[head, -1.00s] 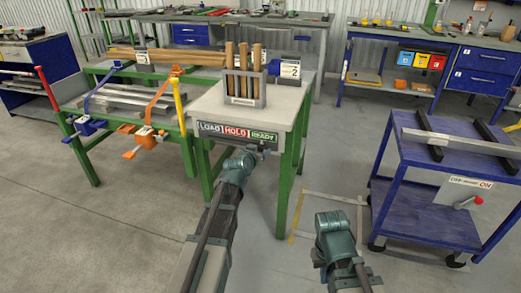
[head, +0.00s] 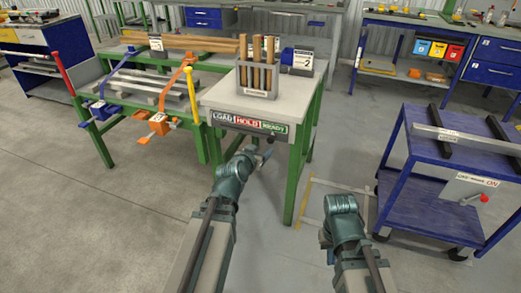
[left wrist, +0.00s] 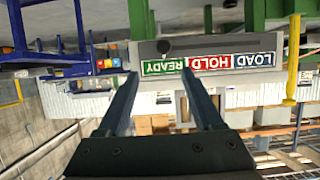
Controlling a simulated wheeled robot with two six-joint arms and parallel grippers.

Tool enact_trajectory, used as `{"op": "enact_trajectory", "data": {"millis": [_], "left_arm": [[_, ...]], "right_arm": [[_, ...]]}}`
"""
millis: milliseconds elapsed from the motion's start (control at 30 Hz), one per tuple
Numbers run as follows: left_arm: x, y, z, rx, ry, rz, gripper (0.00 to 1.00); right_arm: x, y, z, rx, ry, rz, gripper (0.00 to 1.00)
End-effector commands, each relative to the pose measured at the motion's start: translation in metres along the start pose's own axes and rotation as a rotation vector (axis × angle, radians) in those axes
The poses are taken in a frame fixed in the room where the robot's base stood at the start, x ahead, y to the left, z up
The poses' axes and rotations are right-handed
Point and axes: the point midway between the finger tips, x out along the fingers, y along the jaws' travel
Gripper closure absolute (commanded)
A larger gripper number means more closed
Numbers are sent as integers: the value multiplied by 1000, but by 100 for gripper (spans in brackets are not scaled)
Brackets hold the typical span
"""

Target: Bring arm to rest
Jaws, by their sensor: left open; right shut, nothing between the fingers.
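My left gripper (head: 264,153) is open and empty in front of the grey-topped table (head: 215,97), just below its front sign panel (head: 248,124). In the left wrist view its two dark fingers (left wrist: 162,95) stand apart with nothing between them. The sign panel shows upside down beyond them in that view (left wrist: 205,62). Its labels read LOAD, HOLD and READY. My right arm's wrist end (head: 342,207) is low at the right of my left arm, over bare floor. The fingers of my right gripper cannot be made out.
On the table stand a grey rack (head: 257,88) of wooden bars and a number 2 sign (head: 298,62). A green rack with metal bars (head: 165,97) and clamps is at left. A blue cart (head: 460,152) stands at right. Marked floor lies between table and cart.

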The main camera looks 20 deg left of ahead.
Motion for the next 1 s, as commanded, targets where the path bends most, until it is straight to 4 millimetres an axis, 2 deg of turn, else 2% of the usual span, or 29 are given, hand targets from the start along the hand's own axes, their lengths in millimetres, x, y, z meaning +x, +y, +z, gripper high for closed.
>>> {"op": "enact_trajectory", "data": {"millis": [267, 367, 467, 600, 700, 833, 1000], "left_arm": [[-1, 4, -1, 2, -9, 7, 32], [-7, 26, -5, 14, -71, 51, 32], [-23, 68, -4, 44, -212, 131, 32], [-66, 127, 8, 107, -492, 222, 32], [-107, 156, 16, 161, -693, 240, 32], [-160, 174, 21, 228, -921, 211, 32], [-212, 180, 19, 292, -1119, 136, 32]], "right_arm": [[-3, 0, 0, 0, 0, 0, 100], [-21, 2, 1, 0, 0, 0, 100], [-53, 5, 3, 0, 0, 0, 100], [-103, 10, 6, 0, 0, 0, 100], [-136, 13, 8, 1, 0, 0, 100], [-170, 16, 10, 1, 0, 0, 100], [-198, 19, 12, 1, 0, 0, 100]]}}
